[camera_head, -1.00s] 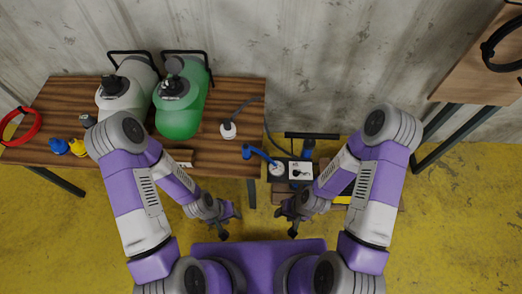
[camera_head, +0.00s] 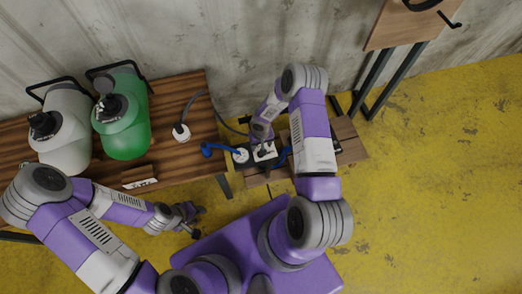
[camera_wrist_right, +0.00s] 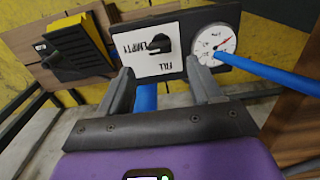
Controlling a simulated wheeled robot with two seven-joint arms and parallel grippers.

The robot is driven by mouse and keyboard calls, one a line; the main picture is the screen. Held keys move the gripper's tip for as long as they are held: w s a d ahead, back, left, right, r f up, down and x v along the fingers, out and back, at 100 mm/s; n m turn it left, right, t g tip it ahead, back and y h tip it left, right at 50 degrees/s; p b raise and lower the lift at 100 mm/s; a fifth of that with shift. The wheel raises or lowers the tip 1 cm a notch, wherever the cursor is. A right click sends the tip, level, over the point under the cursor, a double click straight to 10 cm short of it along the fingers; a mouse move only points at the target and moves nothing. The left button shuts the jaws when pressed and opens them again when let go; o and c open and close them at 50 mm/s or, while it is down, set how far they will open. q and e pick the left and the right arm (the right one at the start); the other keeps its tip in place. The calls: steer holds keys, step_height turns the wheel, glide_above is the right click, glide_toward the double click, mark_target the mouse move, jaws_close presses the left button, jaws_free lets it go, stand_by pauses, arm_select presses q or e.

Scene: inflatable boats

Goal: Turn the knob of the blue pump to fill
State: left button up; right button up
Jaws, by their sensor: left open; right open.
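The pump's panel (camera_head: 264,152) is black and white, low at the right end of the table in the head view. In the right wrist view, the black knob (camera_wrist_right: 162,43) sits on a white plate (camera_wrist_right: 148,68) marked EMPTY and FILL. I cannot tell for sure which mark it points at. A round white gauge (camera_wrist_right: 208,43) is beside it, with a blue hose (camera_wrist_right: 265,72). My right gripper (camera_wrist_right: 160,85) is open, its fingers spread just short of the knob and apart from it. My left gripper (camera_head: 190,218) is open and empty, in front of the table.
The wooden table (camera_head: 190,110) holds a grey-white tank (camera_head: 62,145), a green tank (camera_head: 125,132) and a small white fitting (camera_head: 181,131). A yellow and black box (camera_wrist_right: 78,45) lies beyond the panel on wood. A wooden stand (camera_head: 400,30) is at the back right. Yellow floor is clear at the right.

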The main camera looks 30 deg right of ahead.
step_height(320, 180, down, 8)
steer(key=shift+w+r+b, duration=0.1)
steer(key=shift+r+b, duration=0.15)
steer(key=shift+b, duration=0.65)
steer(key=c, duration=1)
steer(key=shift+c, duration=0.2)
